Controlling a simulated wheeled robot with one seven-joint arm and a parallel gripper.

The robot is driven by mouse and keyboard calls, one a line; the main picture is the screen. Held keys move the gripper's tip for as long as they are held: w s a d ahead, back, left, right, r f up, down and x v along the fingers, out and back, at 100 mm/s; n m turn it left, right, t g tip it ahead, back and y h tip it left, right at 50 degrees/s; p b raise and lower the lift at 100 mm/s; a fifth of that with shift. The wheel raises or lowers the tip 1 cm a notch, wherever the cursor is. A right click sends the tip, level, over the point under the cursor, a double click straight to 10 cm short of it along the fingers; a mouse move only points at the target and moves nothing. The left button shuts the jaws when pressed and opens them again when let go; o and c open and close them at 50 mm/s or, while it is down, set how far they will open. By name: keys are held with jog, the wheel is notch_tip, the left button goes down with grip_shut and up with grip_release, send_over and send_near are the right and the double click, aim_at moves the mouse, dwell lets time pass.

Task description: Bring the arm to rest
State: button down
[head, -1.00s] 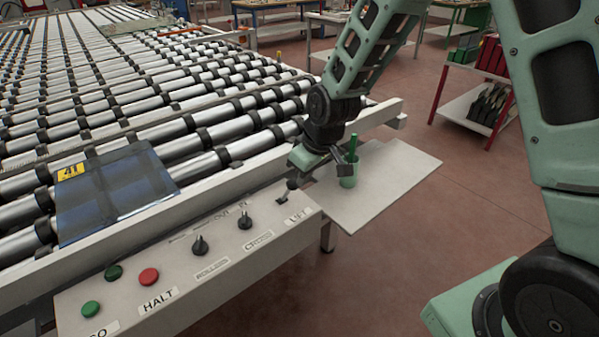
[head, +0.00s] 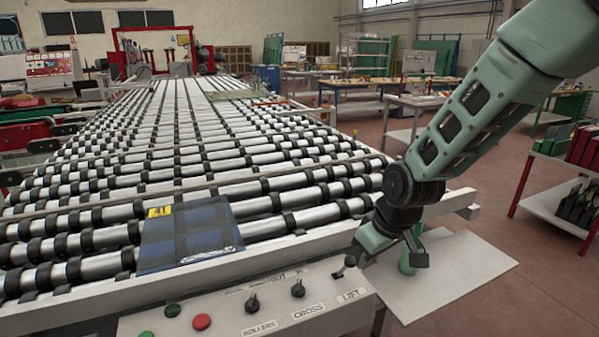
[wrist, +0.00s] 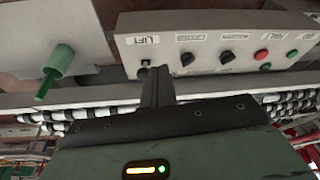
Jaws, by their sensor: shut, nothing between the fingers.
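My gripper (head: 352,259) is at the right end of the control panel (head: 235,309), close by the LIFT lever (head: 338,273). In the wrist view its dark fingers (wrist: 158,72) are shut with nothing between them, beside the lever (wrist: 144,70). I cannot tell whether they touch the lever. My arm reaches down from the upper right, bent at the wrist. The hand partly hides the green cup (head: 407,263) behind it; the cup and its green marker (wrist: 43,86) show clearly in the wrist view.
The panel also has a ROLLERS knob (head: 252,303), a CROSS knob (head: 298,288) and a red HALT button (head: 201,322). A dark glass pane (head: 190,236) lies on the roller conveyor (head: 110,215). A pale side shelf (head: 455,275) carries the cup. Open floor (head: 490,210) lies to the right.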

jog(key=s+a+r+n+g+b, duration=0.1)
jog(key=s+a+r, duration=0.1)
jog(key=s, duration=1.1)
jog(key=s+a+r+g+h+b, duration=0.1)
jog(key=s+a+r+g+b, duration=0.1)
jog(key=s, duration=1.1)
jog(key=shift+s+n, duration=0.15)
jog(key=shift+n, duration=0.25)
jog(key=shift+a+r, duration=0.1)
